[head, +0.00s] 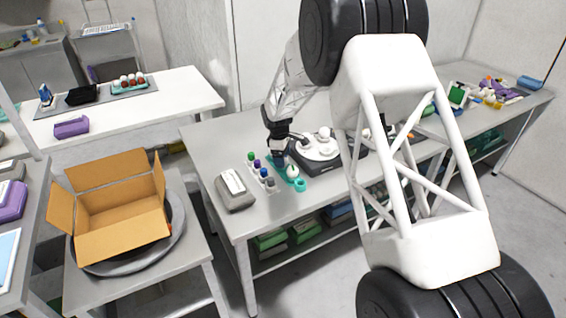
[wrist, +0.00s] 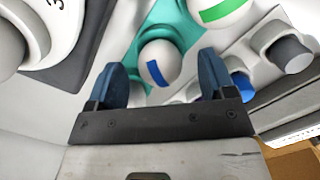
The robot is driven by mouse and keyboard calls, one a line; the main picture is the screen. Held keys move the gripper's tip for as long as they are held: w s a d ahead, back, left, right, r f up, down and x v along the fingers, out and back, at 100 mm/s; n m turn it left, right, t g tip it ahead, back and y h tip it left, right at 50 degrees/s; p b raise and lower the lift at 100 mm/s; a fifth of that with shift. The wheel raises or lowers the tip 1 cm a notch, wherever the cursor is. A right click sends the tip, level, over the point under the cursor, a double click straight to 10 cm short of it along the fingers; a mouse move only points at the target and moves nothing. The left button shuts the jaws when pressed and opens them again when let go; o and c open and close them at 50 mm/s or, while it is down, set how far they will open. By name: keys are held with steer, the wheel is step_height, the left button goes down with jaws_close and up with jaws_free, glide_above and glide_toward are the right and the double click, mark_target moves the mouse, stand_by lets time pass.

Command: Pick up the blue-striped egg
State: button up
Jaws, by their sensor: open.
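The blue-striped egg (wrist: 157,66) is white with a short blue stripe. It sits in a teal tray (wrist: 186,30) in the wrist view. My gripper (wrist: 160,60) is open, with one blue finger on each side of the egg and a visible gap to both; I cannot tell how far down the fingers reach. A green-striped egg (wrist: 222,10) sits in the same tray just beyond. In the head view my gripper (head: 279,150) is low over the teal tray (head: 299,185). A white egg (head: 292,172) shows there, its stripe too small to make out.
A white dial device (head: 318,146) stands close on the right of the tray. Colored caps (wrist: 291,55) in pale holders stand beside it. A grey box (head: 236,198) lies left on the bench. An open cardboard box (head: 122,238) stands on another table, left.

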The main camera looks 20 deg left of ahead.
steer(key=shift+d+f, duration=0.1)
steer(key=shift+f, duration=0.55)
steer(key=c, duration=0.7)
